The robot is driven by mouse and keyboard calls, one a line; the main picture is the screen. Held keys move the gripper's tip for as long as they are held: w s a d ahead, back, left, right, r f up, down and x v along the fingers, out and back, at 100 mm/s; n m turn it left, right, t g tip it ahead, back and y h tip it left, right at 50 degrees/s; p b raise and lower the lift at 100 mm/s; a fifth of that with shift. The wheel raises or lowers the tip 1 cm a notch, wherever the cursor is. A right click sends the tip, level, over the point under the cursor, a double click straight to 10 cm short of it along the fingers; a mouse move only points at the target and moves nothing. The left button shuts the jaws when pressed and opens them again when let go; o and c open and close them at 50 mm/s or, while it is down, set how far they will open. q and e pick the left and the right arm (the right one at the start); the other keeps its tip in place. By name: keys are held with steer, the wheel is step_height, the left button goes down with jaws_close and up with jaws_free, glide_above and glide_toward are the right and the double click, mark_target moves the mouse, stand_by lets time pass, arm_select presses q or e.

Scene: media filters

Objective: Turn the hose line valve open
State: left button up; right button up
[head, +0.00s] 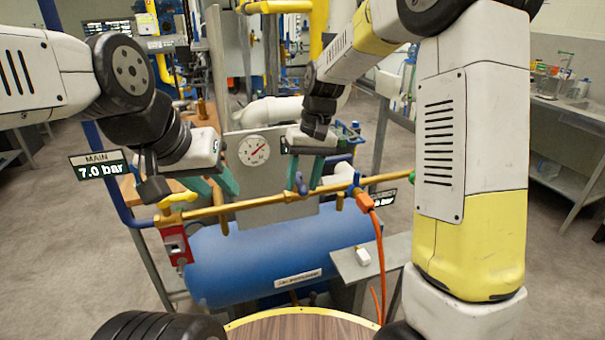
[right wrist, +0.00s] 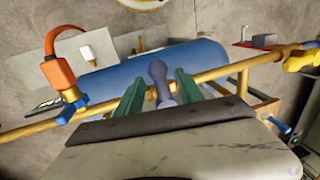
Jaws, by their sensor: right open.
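A brass pipe (head: 260,203) runs across above the blue tank. A blue-grey valve lever (head: 300,183) sits on it, left of the orange hose (head: 378,240). In the right wrist view the lever (right wrist: 160,82) lies across the pipe (right wrist: 215,73). My right gripper (head: 304,187) is open with its green fingers on either side of the lever; in the right wrist view gaps show between lever and fingers (right wrist: 160,78). My left gripper (head: 224,206) is open and empty over the pipe's left part, near a yellow handle (head: 178,198).
The blue tank (head: 280,255) lies below the pipe. A sign (head: 100,166) reads MAIN 7.0 bar. A grey shelf (head: 370,262) stands right of the tank. Floor is clear at far left.

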steer(key=shift+c, duration=0.3)
jaws_close()
stand_by(1.1)
